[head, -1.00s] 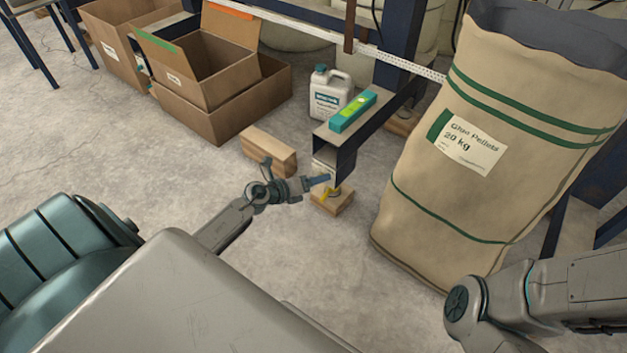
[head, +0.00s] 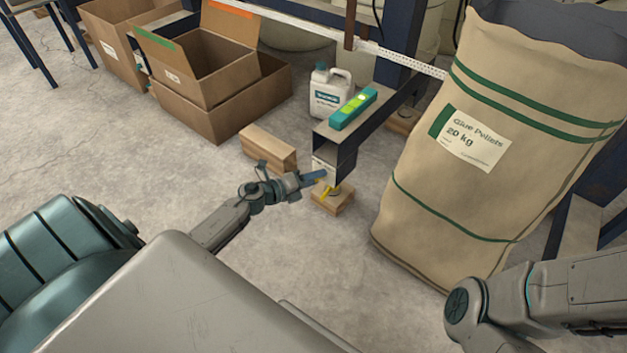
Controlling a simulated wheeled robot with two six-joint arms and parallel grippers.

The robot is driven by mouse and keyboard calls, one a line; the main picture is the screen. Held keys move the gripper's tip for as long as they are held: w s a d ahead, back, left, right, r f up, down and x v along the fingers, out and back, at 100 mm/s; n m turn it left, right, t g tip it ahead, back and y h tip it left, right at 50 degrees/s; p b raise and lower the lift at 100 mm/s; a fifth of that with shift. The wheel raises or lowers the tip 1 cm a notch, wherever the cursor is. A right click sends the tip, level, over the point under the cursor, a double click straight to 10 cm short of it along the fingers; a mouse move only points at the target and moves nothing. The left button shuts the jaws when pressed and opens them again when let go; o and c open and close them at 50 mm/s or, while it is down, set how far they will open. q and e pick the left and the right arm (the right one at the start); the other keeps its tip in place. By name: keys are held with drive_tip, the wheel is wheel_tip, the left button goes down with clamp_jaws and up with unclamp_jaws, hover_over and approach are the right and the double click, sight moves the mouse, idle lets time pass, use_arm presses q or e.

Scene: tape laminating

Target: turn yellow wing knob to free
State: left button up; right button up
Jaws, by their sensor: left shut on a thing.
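The yellow wing knob (head: 325,193) is small and sits low under the end of a dark blue metal beam (head: 347,150), just above a wooden block (head: 334,203). My left gripper (head: 321,176) reaches in from the left at the knob's height. Its blue fingertips are shut at the knob and cover part of it. The exact contact is too small to see clearly. My right arm shows at the lower right, but its gripper is outside the picture.
A green level (head: 353,108) lies on the beam, with a white jug (head: 329,94) behind it. A wood block (head: 268,148) lies left of the beam. A large glue pellet sack (head: 440,200) stands close on the right. Cardboard boxes (head: 215,110) stand at the back left.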

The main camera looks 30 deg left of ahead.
use_arm(q)
drive_tip(key=n, duration=0.2)
drive_tip(key=n+t+h, duration=0.1)
drive_tip(key=n, duration=0.2)
drive_tip(key=shift+f+n+t+h+b, duration=0.3)
drive_tip(key=shift+n+t+b, duration=0.05)
drive_tip(key=shift+n+t, duration=0.05)
drive_tip(key=shift+o, duration=0.2)
drive_tip(key=n+t, duration=0.1)
drive_tip(key=n, duration=0.2)
drive_tip(key=shift+f+n+t, duration=0.15)
drive_tip(key=shift+n+t, duration=0.15)
drive_tip(key=shift+f+n+t+y+p, duration=0.15)
drive_tip(key=shift+n+t, duration=0.25)
drive_tip(key=shift+n, duration=0.8)
drive_tip(key=shift+n+t+y+p, duration=0.25)
drive_tip(key=shift+n+t, duration=0.15)
drive_tip(key=shift+n, duration=0.8)
drive_tip(key=shift+c, duration=0.2)
drive_tip(key=shift+o, duration=0.2)
drive_tip(key=shift+d, duration=0.1)
drive_tip(key=o, duration=1)
drive_tip(key=shift+c, duration=0.2)
drive_tip(key=p+v, duration=0.3)
drive_tip(key=v, duration=0.8)
